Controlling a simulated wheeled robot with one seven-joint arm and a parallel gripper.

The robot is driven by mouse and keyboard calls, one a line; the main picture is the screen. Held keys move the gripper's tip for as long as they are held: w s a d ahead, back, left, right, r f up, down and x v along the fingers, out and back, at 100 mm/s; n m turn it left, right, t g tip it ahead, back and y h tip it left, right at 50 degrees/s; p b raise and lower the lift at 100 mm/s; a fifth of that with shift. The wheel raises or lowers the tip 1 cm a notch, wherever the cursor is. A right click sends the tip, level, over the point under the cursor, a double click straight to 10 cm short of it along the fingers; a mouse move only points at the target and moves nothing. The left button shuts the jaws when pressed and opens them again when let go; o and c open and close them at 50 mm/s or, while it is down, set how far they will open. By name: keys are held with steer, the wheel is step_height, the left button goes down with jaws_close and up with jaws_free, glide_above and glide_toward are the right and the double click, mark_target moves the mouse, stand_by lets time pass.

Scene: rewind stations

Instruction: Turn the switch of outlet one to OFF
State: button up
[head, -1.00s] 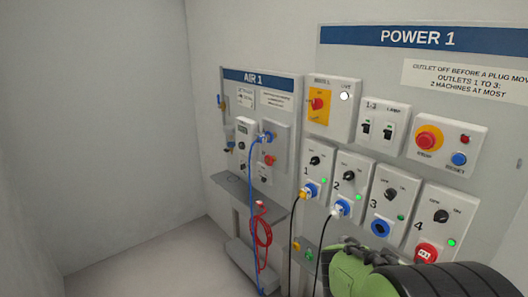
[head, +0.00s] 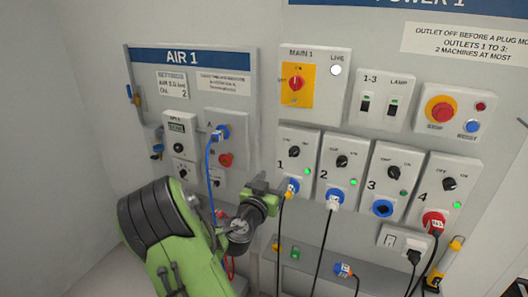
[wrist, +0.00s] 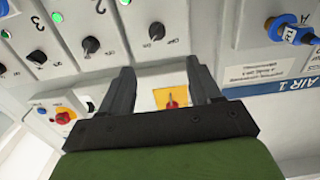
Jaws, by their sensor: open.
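Outlet one (head: 313,150) is the leftmost numbered box on the POWER 1 board. Its black rotary switch (head: 294,152) seems to point to the upper right, towards ON, and its green lamp (head: 308,171) is lit. A blue plug (head: 292,187) with a black cable sits in its socket. My gripper (head: 272,184) is in front of the board, below and left of this switch. In the wrist view, which is upside down, my gripper (wrist: 160,70) is open and empty, and the switch (wrist: 157,31) lies beyond the gap between the fingers, not touched.
Outlet two (head: 342,165), outlet three (head: 389,180) and outlet four (head: 449,190) stand to the right. The yellow main switch (head: 297,85) is above. The AIR 1 panel (head: 242,70) with a blue hose (head: 209,165) is left. Several cables hang below the outlets.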

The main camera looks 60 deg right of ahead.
mark_target(293, 153)
steer(key=d+p, duration=0.2)
steer(key=d, duration=0.3)
steer(key=w+d+p, duration=0.1)
steer(key=d+p, duration=0.1)
steer(key=d, duration=0.3)
steer(key=d+p, duration=0.2)
steer(key=d, duration=0.3)
steer(key=shift+w+r, duration=0.2)
steer(key=shift+w, duration=0.1)
steer(key=shift+w+d+f, duration=0.1)
steer(key=shift+w+d, duration=0.05)
steer(key=shift+d, duration=0.25)
steer(key=c, duration=1)
steer(key=shift+c, duration=0.2)
